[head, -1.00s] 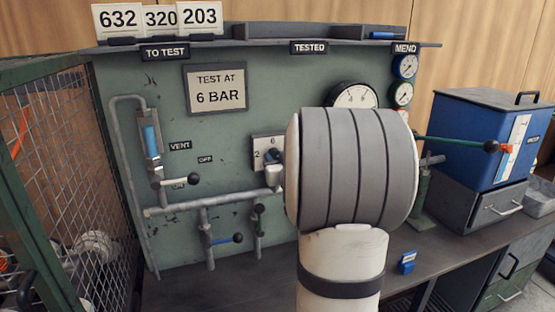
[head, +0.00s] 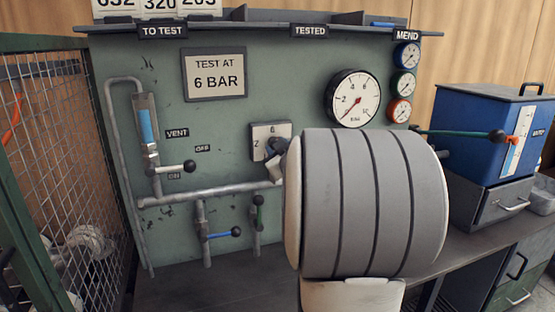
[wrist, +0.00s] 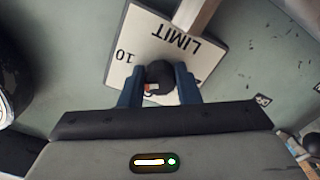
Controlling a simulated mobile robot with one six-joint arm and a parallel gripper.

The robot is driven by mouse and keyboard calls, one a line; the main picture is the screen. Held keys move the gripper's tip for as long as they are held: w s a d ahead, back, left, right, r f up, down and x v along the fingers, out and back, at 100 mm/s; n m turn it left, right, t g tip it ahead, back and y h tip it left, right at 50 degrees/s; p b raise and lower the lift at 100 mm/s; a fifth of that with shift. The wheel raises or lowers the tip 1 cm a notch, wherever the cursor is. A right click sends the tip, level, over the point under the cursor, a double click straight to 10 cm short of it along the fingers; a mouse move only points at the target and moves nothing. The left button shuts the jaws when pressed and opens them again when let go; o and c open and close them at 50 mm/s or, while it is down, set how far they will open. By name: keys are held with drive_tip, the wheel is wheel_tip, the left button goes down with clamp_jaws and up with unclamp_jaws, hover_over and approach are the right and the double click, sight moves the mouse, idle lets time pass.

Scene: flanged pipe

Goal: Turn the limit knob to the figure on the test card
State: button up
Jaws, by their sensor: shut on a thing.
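The test card (head: 215,75) on the green panel reads "TEST AT 6 BAR". The white limit plate (head: 258,132) shows a 2 at its left and a 6 at its top in the head view. In the wrist view the plate (wrist: 140,32) appears turned over, with LIMIT and 10 readable. My gripper (wrist: 159,78) is shut on the dark limit knob (wrist: 160,72), one blue finger on each side. A small white and red mark shows on the knob's lower left; I cannot tell which figure it meets. My wrist partly covers the knob in the head view.
A large gauge (head: 352,98) has its needle low at the left. Pipes with a black-knobbed lever (head: 190,166) and a blue lever (head: 236,232) run left of my arm. A wire cage (head: 75,170) stands left, a blue box (head: 490,140) right.

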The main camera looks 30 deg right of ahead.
drive_tip(key=n+b, duration=0.8)
drive_tip(key=n, duration=0.3)
drive_tip(key=shift+d+r+n+b, duration=0.1)
drive_tip(key=shift+n+b, duration=0.2)
drive_tip(key=shift+b, duration=0.1)
idle(0.3)
drive_tip(key=o, duration=1)
drive_tip(key=shift+r, duration=0.1)
drive_tip(key=shift+c, duration=0.2)
drive_tip(key=shift+s, duration=0.15)
drive_tip(key=p+v, duration=0.1)
drive_tip(key=v, duration=0.6)
drive_tip(key=shift+s+p, duration=0.3)
drive_tip(key=shift+p, duration=0.05)
